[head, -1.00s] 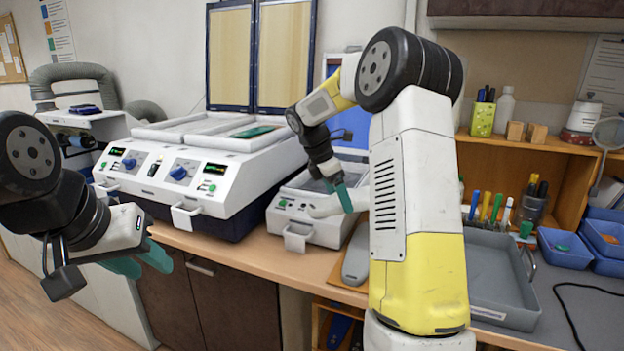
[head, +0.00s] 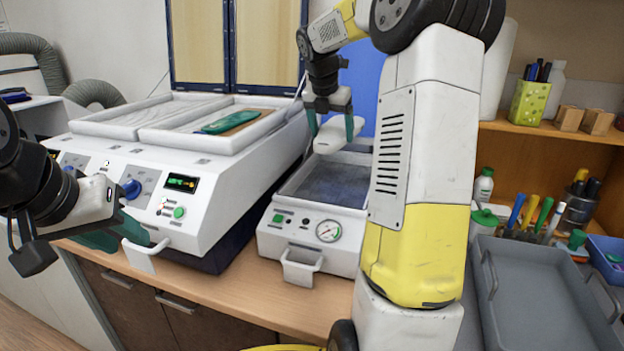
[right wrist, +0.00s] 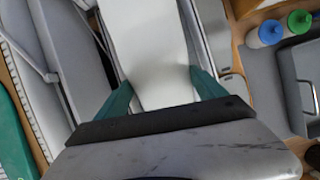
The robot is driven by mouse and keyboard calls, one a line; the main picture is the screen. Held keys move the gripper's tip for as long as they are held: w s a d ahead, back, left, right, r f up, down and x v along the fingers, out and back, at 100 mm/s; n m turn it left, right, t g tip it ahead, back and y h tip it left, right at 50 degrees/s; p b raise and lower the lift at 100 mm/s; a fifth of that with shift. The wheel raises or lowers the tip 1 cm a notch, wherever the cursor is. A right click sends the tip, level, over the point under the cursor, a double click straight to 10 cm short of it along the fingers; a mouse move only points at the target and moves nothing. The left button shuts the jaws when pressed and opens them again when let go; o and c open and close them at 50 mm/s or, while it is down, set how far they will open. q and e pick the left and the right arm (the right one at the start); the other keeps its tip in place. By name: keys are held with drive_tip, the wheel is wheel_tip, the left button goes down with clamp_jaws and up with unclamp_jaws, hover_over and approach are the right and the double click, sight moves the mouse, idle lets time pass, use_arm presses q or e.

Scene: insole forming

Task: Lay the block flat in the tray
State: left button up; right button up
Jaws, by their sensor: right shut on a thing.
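My right gripper (head: 331,125) is shut on a white block (head: 330,142), with a teal finger on each side of it. In the head view it holds the block raised above the back of the small press's bed. In the right wrist view the block (right wrist: 160,45) extends away from between the fingers (right wrist: 162,95). A grey tray (head: 497,318) lies on the bench at the right, with an empty floor where visible. My left gripper (head: 117,236) is at the left, in front of the large white machine, with its teal fingers apart and nothing visible between them.
The small press (head: 307,235) with a gauge stands open below the block. The large machine (head: 215,178) holds a green insole (head: 228,122). My right arm hides the bench between press and tray.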

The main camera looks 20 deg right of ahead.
sight(332, 191)
wheel_tip(332, 191, down, 16)
drive_tip(key=shift+r, duration=0.1)
drive_tip(key=o, duration=1.9)
drive_tip(key=shift+s, duration=0.1)
drive_tip(key=v, duration=1.2)
drive_tip(key=shift+r, duration=0.15)
drive_tip(key=s+a+m+t+y, duration=0.1)
drive_tip(key=s+a+m, duration=0.3)
drive_tip(key=s+m, duration=0.5)
drive_tip(key=s+a+r+m+t+y, duration=0.1)
drive_tip(key=s+a+m, duration=0.3)
drive_tip(key=s+m, duration=0.4)
drive_tip(key=s+a+r+m+y, duration=0.1)
drive_tip(key=s+a+m+y, duration=0.2)
drive_tip(key=s+m, duration=0.6)
drive_tip(key=shift+s+a+m+t, duration=0.35)
drive_tip(key=shift+a+m+t, duration=0.05)
drive_tip(key=shift+a, duration=0.55)
